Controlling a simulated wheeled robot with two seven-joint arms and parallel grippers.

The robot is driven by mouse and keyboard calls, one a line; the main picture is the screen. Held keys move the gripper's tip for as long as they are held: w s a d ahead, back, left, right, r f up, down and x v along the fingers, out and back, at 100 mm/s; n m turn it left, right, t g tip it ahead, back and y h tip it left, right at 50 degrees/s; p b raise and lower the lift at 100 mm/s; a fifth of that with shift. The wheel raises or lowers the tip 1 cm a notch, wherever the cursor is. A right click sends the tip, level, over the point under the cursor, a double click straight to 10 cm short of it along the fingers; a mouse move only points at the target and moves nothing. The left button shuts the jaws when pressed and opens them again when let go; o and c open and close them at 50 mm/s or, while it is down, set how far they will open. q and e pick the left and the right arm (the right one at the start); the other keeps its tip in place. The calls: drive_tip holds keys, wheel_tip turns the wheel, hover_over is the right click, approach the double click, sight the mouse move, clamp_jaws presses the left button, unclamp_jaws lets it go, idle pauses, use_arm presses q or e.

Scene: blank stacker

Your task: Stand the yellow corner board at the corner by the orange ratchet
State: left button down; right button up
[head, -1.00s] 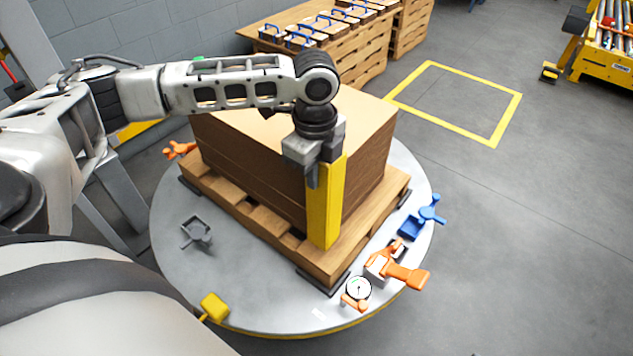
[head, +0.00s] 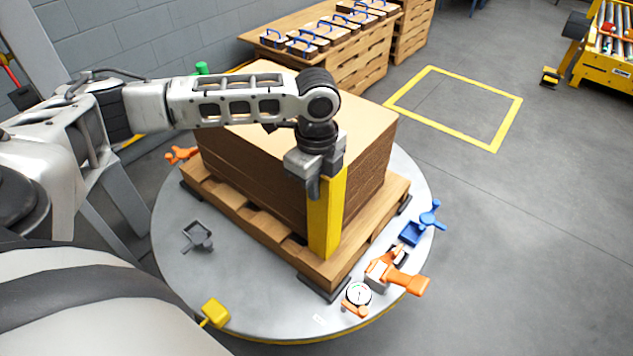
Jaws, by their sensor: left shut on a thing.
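The yellow corner board (head: 328,217) stands upright at the near corner of the stack of brown sheets (head: 256,178). Its foot is at the pallet's (head: 320,272) near corner; I cannot tell whether it rests on the wood. My left gripper (head: 318,180) is shut on the board's upper end. The orange ratchet (head: 400,277) lies on the round grey turntable (head: 240,285), just right of that corner. My right gripper is not in view.
A gauge (head: 359,293) lies beside the ratchet. A blue clamp (head: 424,225) is at the turntable's right, a grey one (head: 198,236) at the left, an orange piece (head: 181,154) behind. A yellow block (head: 215,312) is at the front edge.

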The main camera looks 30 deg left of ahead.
use_arm(q)
drive_tip(key=shift+f, duration=0.1)
drive_tip(key=c, duration=1.5)
unclamp_jaws()
